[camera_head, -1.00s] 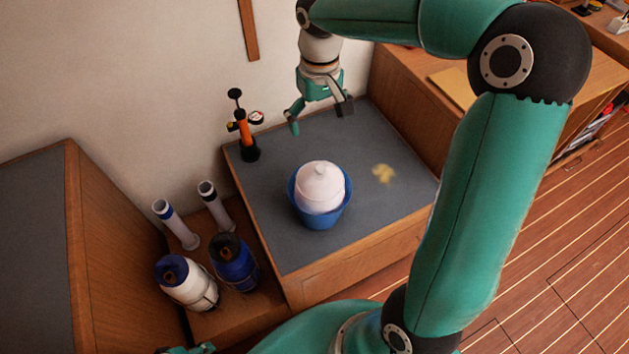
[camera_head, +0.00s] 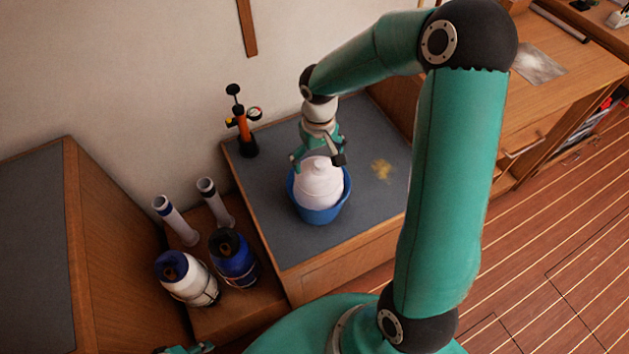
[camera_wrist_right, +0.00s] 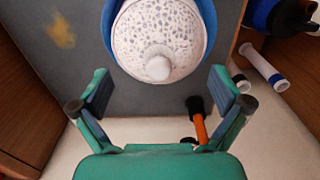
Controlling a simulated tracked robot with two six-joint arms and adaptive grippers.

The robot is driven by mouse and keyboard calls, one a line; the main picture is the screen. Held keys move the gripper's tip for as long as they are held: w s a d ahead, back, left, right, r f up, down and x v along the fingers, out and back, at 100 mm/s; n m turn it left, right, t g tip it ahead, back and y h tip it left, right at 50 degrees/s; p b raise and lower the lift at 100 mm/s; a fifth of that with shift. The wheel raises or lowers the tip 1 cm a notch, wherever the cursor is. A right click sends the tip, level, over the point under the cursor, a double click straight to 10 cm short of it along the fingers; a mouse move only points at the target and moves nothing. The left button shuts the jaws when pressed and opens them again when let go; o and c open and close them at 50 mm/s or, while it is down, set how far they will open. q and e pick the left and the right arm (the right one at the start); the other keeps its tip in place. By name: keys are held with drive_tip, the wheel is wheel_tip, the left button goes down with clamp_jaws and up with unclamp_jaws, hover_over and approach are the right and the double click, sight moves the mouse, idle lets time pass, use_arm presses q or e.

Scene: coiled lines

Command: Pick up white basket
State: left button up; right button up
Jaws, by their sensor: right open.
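The white basket (camera_head: 320,184) is round and domed, with a knob on top, and sits inside a blue bucket (camera_head: 318,215) on the grey-topped counter. In the right wrist view, the white basket (camera_wrist_right: 158,35) shows many small holes, with its knob towards me. My right gripper (camera_head: 318,160) is open and empty just over the back of the basket. In the wrist view its fingers (camera_wrist_right: 162,88) are spread wide, short of the basket's knob end. Only a small teal part of what seems my left gripper (camera_head: 188,349) shows at the bottom edge.
An orange and black pump (camera_head: 243,125) stands at the counter's back left corner. Two bottles, one white and blue (camera_head: 187,280), one dark blue (camera_head: 233,258), and two white tubes stand on a lower shelf at left. A yellowish stain (camera_head: 381,170) marks the counter.

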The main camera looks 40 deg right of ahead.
wheel_tip(320, 180, down, 2)
drive_tip(key=shift+f, duration=0.1)
drive_tip(key=shift+s+a, duration=0.1)
drive_tip(key=c, duration=1.7)
